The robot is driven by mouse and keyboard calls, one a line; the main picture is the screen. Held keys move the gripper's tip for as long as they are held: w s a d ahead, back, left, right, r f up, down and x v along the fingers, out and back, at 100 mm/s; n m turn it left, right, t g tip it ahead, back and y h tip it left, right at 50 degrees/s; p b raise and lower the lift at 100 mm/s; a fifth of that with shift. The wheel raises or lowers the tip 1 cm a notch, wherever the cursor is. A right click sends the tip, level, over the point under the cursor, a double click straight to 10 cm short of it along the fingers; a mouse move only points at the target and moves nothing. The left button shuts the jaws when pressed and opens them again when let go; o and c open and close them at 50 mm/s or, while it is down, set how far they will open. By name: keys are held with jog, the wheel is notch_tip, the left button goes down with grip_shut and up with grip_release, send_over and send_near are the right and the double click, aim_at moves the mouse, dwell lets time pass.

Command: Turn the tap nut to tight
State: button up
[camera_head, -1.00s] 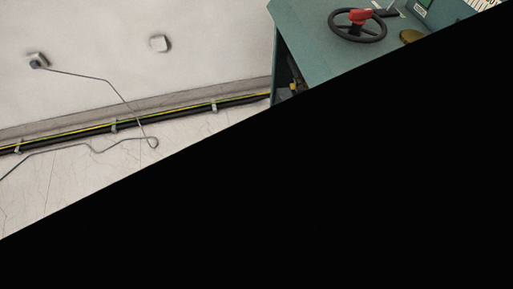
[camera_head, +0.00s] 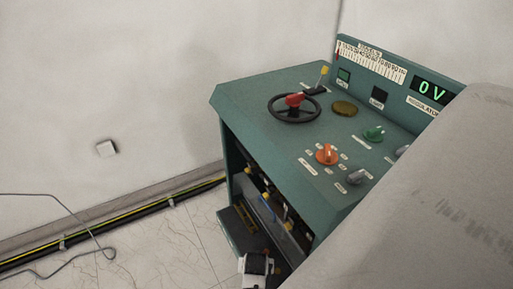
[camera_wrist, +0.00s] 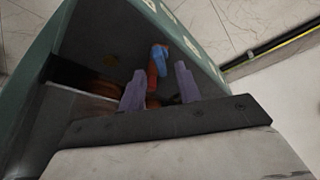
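In the wrist view, my gripper (camera_wrist: 157,76) has its two purple fingers apart. It points into the open, dark inside of a teal console (camera_wrist: 75,45). A small red part (camera_wrist: 152,78) and a blue part (camera_wrist: 159,53) show in the gap between the fingers, seemingly beyond the tips; contact is not clear. I cannot tell for sure which part is the tap nut. In the head view, the console (camera_head: 240,95) has an open front with yellow-tipped and blue parts (camera_head: 265,196) inside. My gripper is not clearly seen there.
The console top carries a black handwheel (camera_head: 294,109) with a red hub, an orange knob (camera_head: 327,154), a green knob (camera_head: 374,133) and a display (camera_head: 432,91) reading 0 V. A black and yellow cable (camera_head: 120,222) runs along the wall base. Floor at left is mostly clear.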

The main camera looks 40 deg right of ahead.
jog(key=shift+x, duration=1.15)
grip_shut()
